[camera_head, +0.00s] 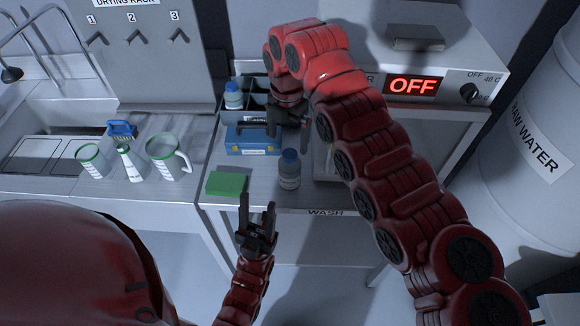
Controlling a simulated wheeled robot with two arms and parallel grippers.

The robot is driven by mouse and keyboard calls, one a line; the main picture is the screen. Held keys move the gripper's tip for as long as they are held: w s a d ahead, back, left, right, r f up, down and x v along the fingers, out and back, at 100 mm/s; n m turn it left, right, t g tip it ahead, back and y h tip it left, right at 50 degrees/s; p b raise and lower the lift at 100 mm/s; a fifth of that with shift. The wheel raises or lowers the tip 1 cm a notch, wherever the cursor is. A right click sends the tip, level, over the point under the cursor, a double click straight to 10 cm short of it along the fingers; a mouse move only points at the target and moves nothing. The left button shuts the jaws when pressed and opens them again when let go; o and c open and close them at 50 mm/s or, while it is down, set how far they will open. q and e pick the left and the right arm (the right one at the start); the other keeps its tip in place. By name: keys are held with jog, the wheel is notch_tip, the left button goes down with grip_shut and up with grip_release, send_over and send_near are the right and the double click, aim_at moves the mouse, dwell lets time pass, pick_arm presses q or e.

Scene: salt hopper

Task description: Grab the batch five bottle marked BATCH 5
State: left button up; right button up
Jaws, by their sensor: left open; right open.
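A small bottle with a dark blue cap and a pale label (289,172) stands upright near the front edge of the wash counter. Neither label is readable, so I cannot tell which is BATCH 5. My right gripper (288,143) is open and empty, pointing down just behind the front bottle in the picture. My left gripper (257,203) is open and empty, in front of the counter, below and left of that bottle.
A blue box (253,148) and a green sponge (227,184) lie left of the front bottle. An oven-like unit with an OFF display (412,86) stands right.

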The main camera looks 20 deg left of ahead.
aim_at(289, 153)
notch_tip(289, 153, down, 5)
jog(key=shift+p, duration=0.9)
jog(key=shift+d+f+p, duration=0.1)
jog(key=shift+f+p, duration=0.4)
jog(key=shift+p, duration=0.05)
notch_tip(289, 153, down, 3)
jog(key=shift+s+d+f+p, duration=0.1)
jog(key=shift+d+f+p, duration=0.05)
jog(key=shift+p, duration=1.1)
jog(key=shift+f, duration=0.5)
grip_shut()
